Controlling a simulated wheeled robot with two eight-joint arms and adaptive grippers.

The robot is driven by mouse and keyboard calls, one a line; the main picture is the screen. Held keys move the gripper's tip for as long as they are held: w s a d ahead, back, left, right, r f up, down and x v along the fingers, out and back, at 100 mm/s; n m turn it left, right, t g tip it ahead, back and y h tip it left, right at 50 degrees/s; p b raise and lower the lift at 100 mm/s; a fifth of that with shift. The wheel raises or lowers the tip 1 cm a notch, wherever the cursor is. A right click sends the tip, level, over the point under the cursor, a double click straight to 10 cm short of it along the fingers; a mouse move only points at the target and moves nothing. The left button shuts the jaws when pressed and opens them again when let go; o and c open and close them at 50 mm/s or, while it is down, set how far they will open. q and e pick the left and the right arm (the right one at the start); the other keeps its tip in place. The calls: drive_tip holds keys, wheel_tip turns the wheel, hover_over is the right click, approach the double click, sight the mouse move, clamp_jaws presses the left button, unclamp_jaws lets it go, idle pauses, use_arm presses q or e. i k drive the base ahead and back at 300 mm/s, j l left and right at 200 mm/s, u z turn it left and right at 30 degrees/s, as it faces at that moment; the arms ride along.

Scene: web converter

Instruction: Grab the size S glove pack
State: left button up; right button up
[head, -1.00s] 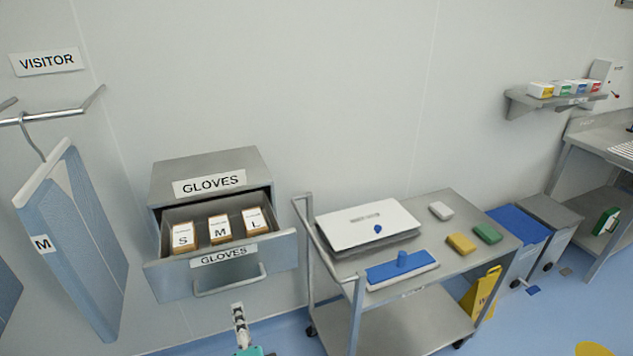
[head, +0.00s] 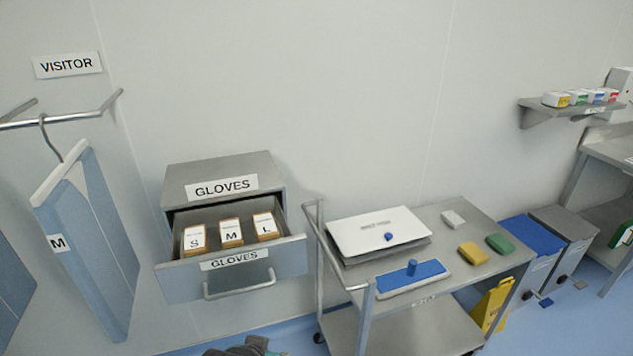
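The size S glove pack (head: 195,239) is a small white and tan box marked S. It stands leftmost in the open drawer (head: 284,246) of the grey glove cabinet (head: 175,186), beside the M pack (head: 231,233) and the L pack (head: 265,226). A dark grey part, seemingly of my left gripper (head: 240,348), shows at the bottom edge, below the drawer and apart from it. Its fingertips are not clearly visible, so its opening cannot be told. My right gripper is not in view.
The drawer handle (head: 240,291) sticks out in front. A blue garment (head: 95,250) hangs on the left. The space above the drawer is clear.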

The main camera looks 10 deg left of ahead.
sight(196, 243)
drive_tip(key=i+j+u, duration=0.15)
drive_tip(key=u, duration=0.2)
drive_tip(key=i+j+u, duration=0.1)
drive_tip(key=u, duration=0.25)
drive_tip(key=i+u, duration=0.35)
drive_tip(key=k, duration=0.1)
